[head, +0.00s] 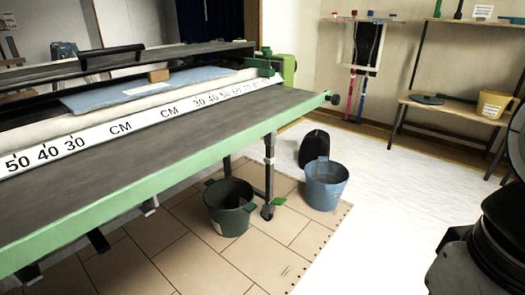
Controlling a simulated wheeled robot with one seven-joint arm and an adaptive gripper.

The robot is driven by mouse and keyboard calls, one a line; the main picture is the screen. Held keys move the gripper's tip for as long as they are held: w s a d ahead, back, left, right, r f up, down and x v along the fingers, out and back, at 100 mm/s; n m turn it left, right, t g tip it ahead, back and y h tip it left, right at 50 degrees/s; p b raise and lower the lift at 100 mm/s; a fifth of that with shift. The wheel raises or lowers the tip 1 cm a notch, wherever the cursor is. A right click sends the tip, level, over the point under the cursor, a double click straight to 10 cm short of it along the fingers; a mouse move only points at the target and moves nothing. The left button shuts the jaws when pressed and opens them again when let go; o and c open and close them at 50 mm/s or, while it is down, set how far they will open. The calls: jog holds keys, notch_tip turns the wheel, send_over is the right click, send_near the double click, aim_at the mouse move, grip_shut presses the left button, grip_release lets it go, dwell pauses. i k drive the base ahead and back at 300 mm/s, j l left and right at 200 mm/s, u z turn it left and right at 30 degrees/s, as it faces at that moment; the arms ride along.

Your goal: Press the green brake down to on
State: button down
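A small green flat piece (279,202), which looks like the brake, sits beside the dark caster wheel (267,211) at the foot of the table's near right leg. It seems to stick out to the right of the wheel; its exact tilt is too small to tell. The long pasting table (200,130) with a green edge stands above and to the left. My gripper is not in view. Dark parts at the right edge appear to be my own arm, well apart from the brake.
A dark green bucket (229,212) stands left of the caster, and a blue bucket (325,187) stands to its right. A black rounded object (314,148) is behind. A shelf (450,104) holds a yellow bucket (492,104). The pale floor (400,210) at right is clear.

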aim_at(277, 201)
jog(key=i+l, duration=0.3)
jog(key=i+l+u, duration=0.15)
jog(key=i+l, duration=0.45)
jog(key=l, duration=0.15)
jog(key=i+l+u, duration=0.15)
jog(key=l, duration=0.25)
jog(key=i+l, duration=0.4)
jog(key=i+l+u, duration=0.15)
jog(key=l, duration=0.25)
jog(key=i, duration=0.1)
